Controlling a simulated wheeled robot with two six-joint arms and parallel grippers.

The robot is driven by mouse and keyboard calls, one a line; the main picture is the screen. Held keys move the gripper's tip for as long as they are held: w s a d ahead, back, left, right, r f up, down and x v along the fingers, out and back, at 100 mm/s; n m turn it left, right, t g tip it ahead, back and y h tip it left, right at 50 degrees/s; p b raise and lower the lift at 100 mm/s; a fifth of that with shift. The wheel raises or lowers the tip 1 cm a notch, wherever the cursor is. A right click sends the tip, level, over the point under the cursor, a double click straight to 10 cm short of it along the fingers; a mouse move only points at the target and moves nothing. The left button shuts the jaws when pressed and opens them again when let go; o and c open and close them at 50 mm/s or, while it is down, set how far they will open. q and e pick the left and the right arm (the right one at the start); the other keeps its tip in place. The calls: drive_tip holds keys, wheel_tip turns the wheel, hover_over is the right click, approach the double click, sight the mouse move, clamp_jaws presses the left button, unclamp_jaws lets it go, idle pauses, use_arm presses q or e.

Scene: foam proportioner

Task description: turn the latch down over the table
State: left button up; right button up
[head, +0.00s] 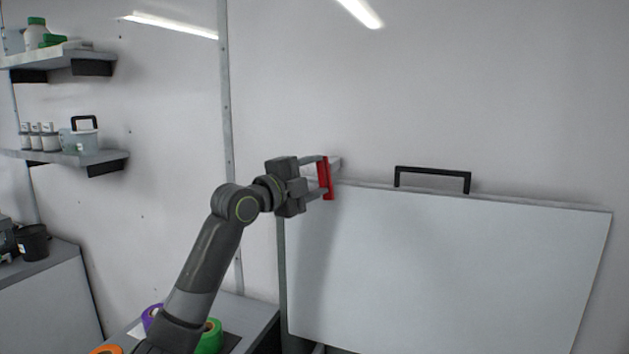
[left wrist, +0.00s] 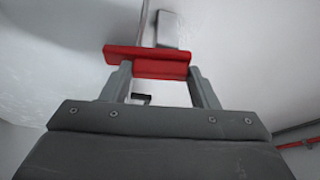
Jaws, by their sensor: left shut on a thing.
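The red latch (head: 326,180) stands upright at the top left corner of the white folded table panel (head: 450,265). My left gripper (head: 320,177) comes in from the left and is shut on the latch. In the left wrist view the red latch (left wrist: 147,60) lies across the fingertips of my left gripper (left wrist: 158,72), with a pale bracket behind it. The fingers hide part of the latch's mount. My right gripper is not in view.
A black handle (head: 432,178) sticks up from the panel's top edge. Shelves (head: 75,160) with bottles and containers hang at the left. Below my arm, coloured rolls, including a green one (head: 211,338), lie on a grey counter (head: 255,318). The wall right of the latch is clear.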

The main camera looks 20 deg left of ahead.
use_arm(q)
drive_tip(key=shift+m+g, duration=0.4)
drive_tip(key=shift+m, duration=0.5)
drive_tip(key=shift+a, duration=0.1)
drive_tip(key=o, duration=1.4)
drive_tip(key=b+v, duration=0.4)
drive_tip(key=v, duration=1.3)
drive_tip(key=shift+s+r+b, duration=0.15)
drive_tip(key=shift+s+b, duration=0.05)
drive_tip(key=shift+b, duration=0.1)
